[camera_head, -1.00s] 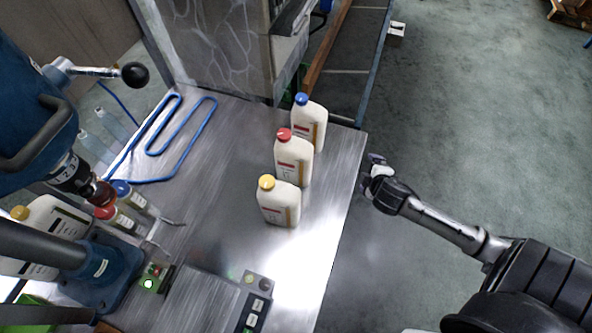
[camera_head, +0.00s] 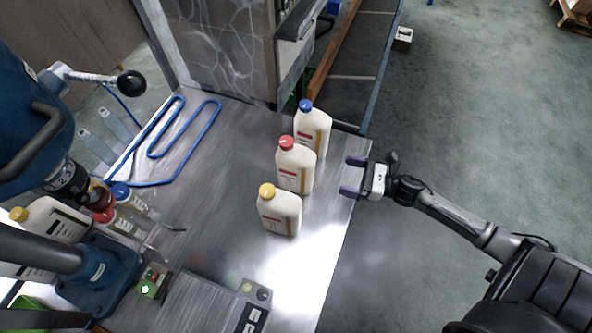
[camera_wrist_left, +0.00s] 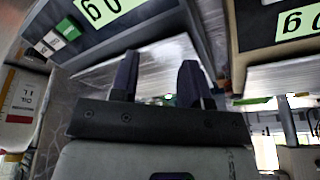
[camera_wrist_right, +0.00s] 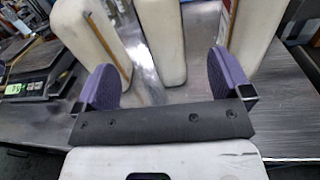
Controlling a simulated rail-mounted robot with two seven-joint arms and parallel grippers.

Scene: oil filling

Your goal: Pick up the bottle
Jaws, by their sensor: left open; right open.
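Three white bottles stand upright in a row on the metal table: one with a yellow cap (camera_head: 279,213), one with a red cap (camera_head: 295,168) and one with a blue cap (camera_head: 313,128). My right gripper (camera_head: 348,176) is open and empty at the table's right edge, its fingers pointing at the red-capped bottle, apart from it. In the right wrist view a bottle (camera_wrist_right: 158,40) stands ahead between the open fingers (camera_wrist_right: 166,82), with one bottle on each side; their caps are out of view. My left gripper (camera_wrist_left: 158,80) is open and empty in the left wrist view.
A blue machine with a lever (camera_head: 100,275) stands at the left, with another white bottle (camera_head: 50,222) and small red- and blue-capped bottles beside it. A blue bent rod (camera_head: 185,145) lies at the back left. A scale (camera_head: 205,300) is at the front. The table's middle is clear.

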